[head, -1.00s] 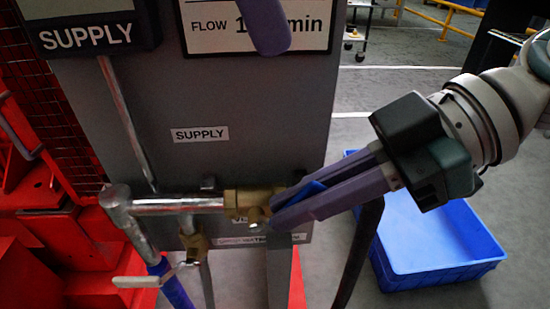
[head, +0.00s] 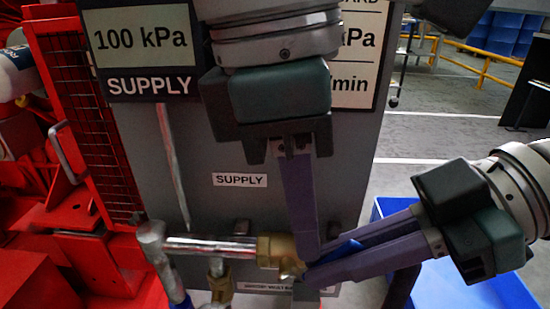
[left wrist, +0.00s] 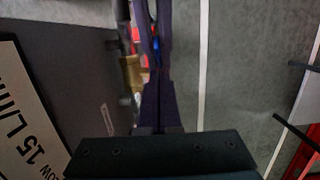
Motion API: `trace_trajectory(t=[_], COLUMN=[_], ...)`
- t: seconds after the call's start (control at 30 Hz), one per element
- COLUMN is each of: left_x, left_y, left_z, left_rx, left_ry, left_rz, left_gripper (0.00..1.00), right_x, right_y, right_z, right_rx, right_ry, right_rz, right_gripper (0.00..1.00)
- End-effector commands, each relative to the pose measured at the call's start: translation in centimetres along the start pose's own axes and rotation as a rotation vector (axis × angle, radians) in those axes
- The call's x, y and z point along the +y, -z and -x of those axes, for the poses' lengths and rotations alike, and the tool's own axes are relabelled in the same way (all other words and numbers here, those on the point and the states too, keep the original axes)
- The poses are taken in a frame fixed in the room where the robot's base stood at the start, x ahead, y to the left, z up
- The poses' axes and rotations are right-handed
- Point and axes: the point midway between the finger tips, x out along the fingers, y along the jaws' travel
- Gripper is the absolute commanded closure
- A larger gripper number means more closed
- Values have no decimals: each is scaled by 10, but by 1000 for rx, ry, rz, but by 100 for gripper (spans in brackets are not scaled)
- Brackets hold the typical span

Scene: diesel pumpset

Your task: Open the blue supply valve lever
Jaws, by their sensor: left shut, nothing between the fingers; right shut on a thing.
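The blue supply valve lever (head: 347,249) shows as a short strip between the fingers of my right gripper (head: 312,270), which is shut on it. The brass valve body (head: 270,250) sits on the pipe just left of the fingertips. My left gripper (head: 308,256) points straight down in front of the panel. It is shut and empty, with its tips close to the valve and the right fingers; I cannot tell whether they touch. In the left wrist view, the left fingers (left wrist: 157,68) cover part of the area, with a bit of the blue lever (left wrist: 156,45) beyond them.
A grey panel (head: 195,130) with a SUPPLY label (head: 240,180) stands behind the valve. A metal pipe (head: 205,246) runs left from it. Red machinery (head: 100,265) fills the left side. A blue crate (head: 490,293) sits on the floor at right.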

Motion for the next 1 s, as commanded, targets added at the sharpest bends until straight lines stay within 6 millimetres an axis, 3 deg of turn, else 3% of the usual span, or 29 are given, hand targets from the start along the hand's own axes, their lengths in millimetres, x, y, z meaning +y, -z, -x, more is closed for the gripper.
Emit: trace_trajectory(t=[0.87, 0.9, 1.0], left_x=[-1, -1, -1], left_y=[-19, -19, -19], left_z=[-17, -18, -18], left_rx=[-3, -3, -4], left_ry=[1, 2, 2], left_rz=[0, -1, -1], left_gripper=[100, 100, 100], right_x=[-1, -1, -1], right_y=[3, 3, 5], right_z=[-1, -2, -2], right_rx=[8, 10, 13], right_ry=[2, 3, 2], right_rz=[4, 4, 6], right_gripper=[100, 87, 76])
